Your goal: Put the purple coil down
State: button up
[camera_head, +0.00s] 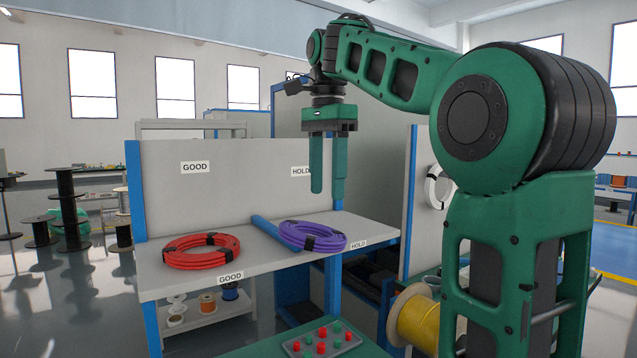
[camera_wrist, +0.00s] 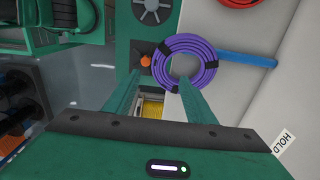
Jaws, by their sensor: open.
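The purple coil (camera_head: 330,238), bound with black ties, lies on the HOLD side of the shelf (camera_head: 215,274). It meets or overlaps the blue divider bar (camera_head: 272,229); I cannot tell whether it rests on the bar. In the wrist view the purple coil (camera_wrist: 209,62) reaches past the shelf's edge in the picture. My gripper (camera_head: 327,192) is open and empty above and behind the coil in the head view, fingers pointing down. In the wrist view its fingertips (camera_wrist: 161,78) are apart, with the coil beyond them and not between them.
A red coil (camera_head: 200,262) lies on the GOOD side, left of the divider. An upright back panel (camera_head: 230,175) with GOOD and HOLD labels stands behind the shelf. A button tray (camera_head: 322,341) and a yellow spool (camera_head: 415,320) are lower in front.

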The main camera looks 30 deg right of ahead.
aim_at(327, 239)
jog(key=shift+d, duration=0.1)
jog(key=shift+f, duration=5.4)
grip_shut()
jog(key=shift+w+d, duration=0.1)
